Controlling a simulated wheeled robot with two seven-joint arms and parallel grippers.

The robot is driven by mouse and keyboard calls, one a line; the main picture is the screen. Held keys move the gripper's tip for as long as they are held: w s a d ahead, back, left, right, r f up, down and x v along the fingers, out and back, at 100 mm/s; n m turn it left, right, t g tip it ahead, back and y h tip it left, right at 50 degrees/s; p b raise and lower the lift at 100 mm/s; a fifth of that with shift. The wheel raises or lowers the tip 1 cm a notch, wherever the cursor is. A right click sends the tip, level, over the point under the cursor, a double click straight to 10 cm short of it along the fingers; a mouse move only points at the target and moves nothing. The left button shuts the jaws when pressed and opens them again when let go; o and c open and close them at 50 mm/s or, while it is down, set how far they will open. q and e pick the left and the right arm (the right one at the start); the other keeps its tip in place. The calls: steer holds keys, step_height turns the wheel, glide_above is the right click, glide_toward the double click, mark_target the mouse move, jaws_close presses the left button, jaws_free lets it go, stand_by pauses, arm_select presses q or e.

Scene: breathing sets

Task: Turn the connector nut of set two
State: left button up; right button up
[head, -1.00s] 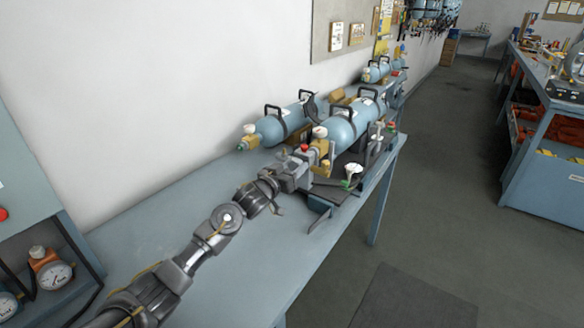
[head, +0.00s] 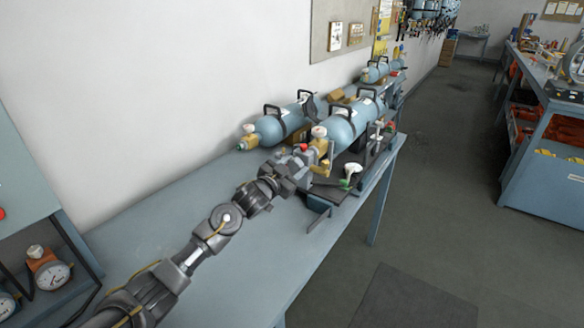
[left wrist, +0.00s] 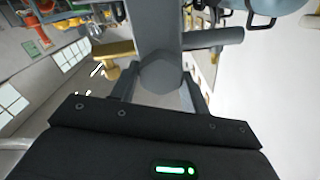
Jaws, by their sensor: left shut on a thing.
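A grey hexagonal connector nut (left wrist: 161,75) sits between the fingers of my left gripper (head: 306,166) in the left wrist view. My left gripper is shut on this nut, at the valve end of the front blue cylinder (head: 346,125). That cylinder lies on a black stand (head: 331,191) and has a brass valve (head: 324,147). In the head view the gripper hides the nut. A red knob (head: 301,148) shows just above the gripper. I cannot read which set is number two. My right gripper is not in view.
A second blue cylinder (head: 279,125) lies behind, near the wall, and another (head: 374,72) lies farther back. A white-and-green part (head: 351,173) is on the stand. The blue bench (head: 191,206) is clear around my left arm. Gauges (head: 50,273) are at lower left.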

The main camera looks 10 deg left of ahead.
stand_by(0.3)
arm_select(q)
steer(key=o, duration=1)
steer(key=shift+s+a+r+p, duration=0.15)
steer(key=shift+s+p, duration=0.15)
steer(key=shift+p, duration=0.15)
steer(key=shift+p+v, duration=3.1)
steer(key=shift+v, duration=2)
steer(key=shift+f, duration=0.25)
